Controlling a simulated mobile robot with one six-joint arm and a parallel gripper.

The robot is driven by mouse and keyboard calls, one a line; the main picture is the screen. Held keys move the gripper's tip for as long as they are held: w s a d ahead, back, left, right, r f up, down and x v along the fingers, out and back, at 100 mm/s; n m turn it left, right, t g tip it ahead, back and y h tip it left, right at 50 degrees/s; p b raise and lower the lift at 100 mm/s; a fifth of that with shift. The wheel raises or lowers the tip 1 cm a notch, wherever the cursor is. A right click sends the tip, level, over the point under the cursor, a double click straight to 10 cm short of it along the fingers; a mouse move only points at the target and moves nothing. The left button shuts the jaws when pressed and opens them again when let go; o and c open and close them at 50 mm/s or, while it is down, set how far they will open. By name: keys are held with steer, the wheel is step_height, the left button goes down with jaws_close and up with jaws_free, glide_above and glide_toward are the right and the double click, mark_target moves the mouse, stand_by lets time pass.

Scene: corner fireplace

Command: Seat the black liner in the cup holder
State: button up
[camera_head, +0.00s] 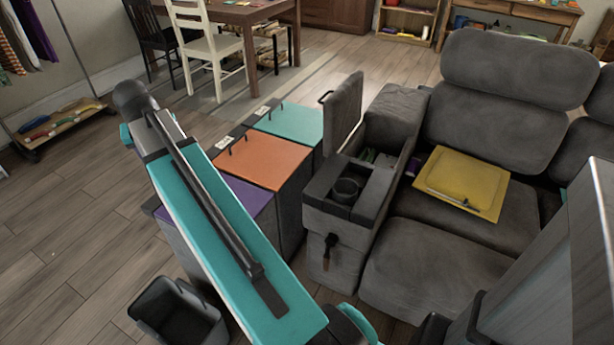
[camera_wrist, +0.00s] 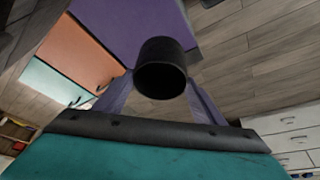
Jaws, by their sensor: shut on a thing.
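The black liner (camera_wrist: 162,66) is a dark, hollow cylinder in the wrist view, with its open end towards the camera. My gripper (camera_wrist: 161,82) is shut on it, one finger at each side. The head view does not clearly show the gripper or the liner; my arm covers part of that view. The cup holder (camera_head: 346,189) is a dark round well in the front top of the grey sofa console (camera_head: 323,220), right of my arm. The liner is away from it, with the coloured bins in the wrist background.
Purple (camera_head: 262,212), orange (camera_head: 262,160) and teal (camera_head: 290,124) lidded bins stand left of the console. The console's padded lid (camera_head: 343,112) stands raised. An open black bin (camera_head: 150,312) stands on the floor.

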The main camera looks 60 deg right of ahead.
steer(key=s+d+f+m+g+h+p, duration=0.1)
steer(key=s+d+m+p, duration=0.15)
steer(key=s+d, duration=0.45)
steer(key=s+d+f+m+g+p, duration=0.1)
steer(key=s+d+m+p, duration=0.2)
steer(key=d, duration=0.8)
steer(key=s+d+f+m+g+h+p, duration=0.1)
steer(key=s+d+m, duration=0.35)
steer(key=d, duration=0.45)
steer(key=s+d+f+m+g+p, duration=0.1)
steer(key=s+d+m, duration=0.1)
steer(key=s+d, duration=0.3)
steer(key=s+d+f+m+g+p, duration=0.1)
steer(key=s+d, duration=0.5)
steer(key=s, duration=0.6)
steer(key=s+d+f+m+g+y+p, duration=0.1)
steer(key=s+d+f+m+p, duration=0.1)
steer(key=s, duration=0.6)
steer(key=d+m+p, duration=0.1)
steer(key=d+m, duration=0.1)
steer(key=d, duration=0.1)
steer(key=shift+s+d+f+m, duration=0.15)
steer(key=shift+s+f+m, duration=0.15)
steer(key=shift+m, duration=0.1)
steer(key=shift+f, duration=0.1)
step_height(320, 180, down, 6)
steer(key=p, duration=0.1)
steer(key=shift+w+f, duration=0.1)
steer(key=shift+f, duration=0.05)
